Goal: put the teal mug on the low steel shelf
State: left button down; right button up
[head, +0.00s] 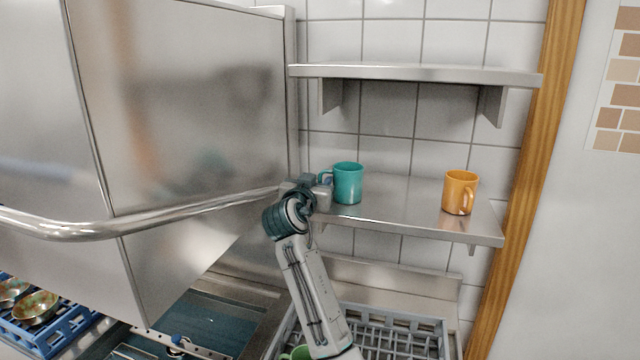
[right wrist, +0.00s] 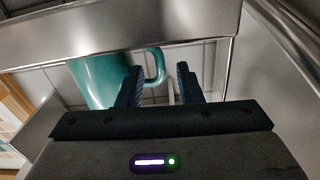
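The teal mug (head: 348,184) stands upright on the low steel shelf (head: 400,208), near its left end, with its handle to the left. My right gripper (head: 318,190) is at the handle side of the mug. In the right wrist view the teal mug (right wrist: 95,82) shows beside my right gripper (right wrist: 158,82). The fingers are apart there, and the handle shows in the gap between them. I cannot tell whether they touch the handle. The shelf's edge hides part of the mug in that view. My left gripper is not in view.
An orange mug (head: 458,192) stands on the right of the low shelf. An empty upper shelf (head: 420,74) hangs above. A large steel machine with a bar handle (head: 170,215) is close on the left. A grey rack (head: 395,322) below holds a green mug (head: 297,353).

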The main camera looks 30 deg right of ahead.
jog(key=b+v, duration=0.4)
jog(key=v, duration=0.5)
jog(key=shift+s+a, duration=0.2)
jog(key=shift+a, duration=0.1)
